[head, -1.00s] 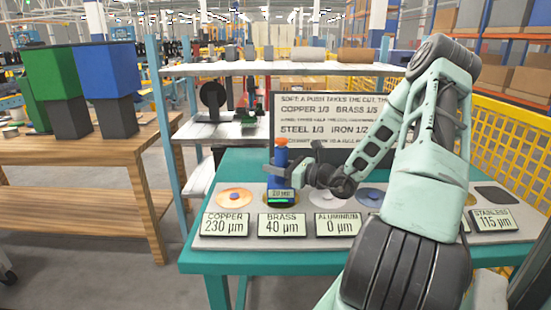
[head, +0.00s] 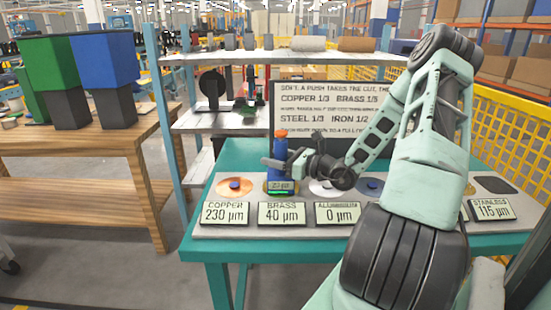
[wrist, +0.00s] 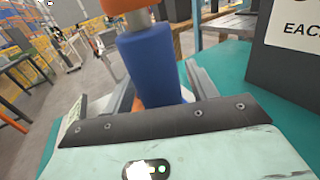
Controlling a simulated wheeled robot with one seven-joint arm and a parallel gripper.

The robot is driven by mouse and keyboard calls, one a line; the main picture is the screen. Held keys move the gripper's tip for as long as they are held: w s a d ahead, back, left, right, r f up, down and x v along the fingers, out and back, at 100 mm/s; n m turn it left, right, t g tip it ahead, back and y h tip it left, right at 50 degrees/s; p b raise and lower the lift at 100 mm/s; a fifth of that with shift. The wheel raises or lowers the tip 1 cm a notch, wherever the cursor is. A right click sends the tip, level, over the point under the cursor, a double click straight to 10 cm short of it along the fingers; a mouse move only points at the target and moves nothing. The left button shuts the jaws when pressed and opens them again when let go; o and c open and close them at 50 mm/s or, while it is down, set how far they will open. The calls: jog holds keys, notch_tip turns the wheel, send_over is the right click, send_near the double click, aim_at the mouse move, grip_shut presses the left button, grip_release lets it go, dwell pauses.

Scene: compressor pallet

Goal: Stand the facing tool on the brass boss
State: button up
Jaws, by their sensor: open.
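The facing tool (head: 281,151) is a blue upright cylinder with an orange top and a small lit display near its base. In the head view it stands at the brass station, behind the label reading BRASS 40 µm (head: 282,213). Its base hides the brass boss, so I cannot see the exact contact. My gripper (head: 280,164) reaches in from the right at the height of the blue body. One finger crosses in front of the tool. In the wrist view the blue body (wrist: 150,62) is between the open fingers, with a finger on each side.
The copper boss (head: 235,186) is left of the tool; the aluminium boss (head: 325,189) and a blue-centred disc (head: 370,187) are right. A dark sign board (head: 335,110) stands behind. The teal table (head: 300,246) has a clear front strip. A shelf rack (head: 265,58) stands beyond.

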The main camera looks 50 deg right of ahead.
jog(key=v, duration=1.2)
jog(key=w+a+n+g+y, duration=0.1)
jog(key=a+n+g+y, duration=0.3)
jog(key=a+n+g, duration=0.65)
jog(key=w+a+n+g+y, duration=0.25)
jog(key=a+n+y, duration=0.2)
jog(key=a, duration=1.15)
jog(key=s+a+r+n+g+h, duration=0.1)
jog(key=s+a+n+h, duration=0.5)
jog(key=n, duration=0.7)
jog(key=s+a+r+n+g+h, duration=0.2)
jog(key=s+a+n+h, duration=0.4)
jog(key=s+a+n, duration=0.4)
jog(key=shift+a+n+g, duration=0.7)
jog(key=shift+a+n, duration=0.7)
jog(key=shift+a, duration=0.35)
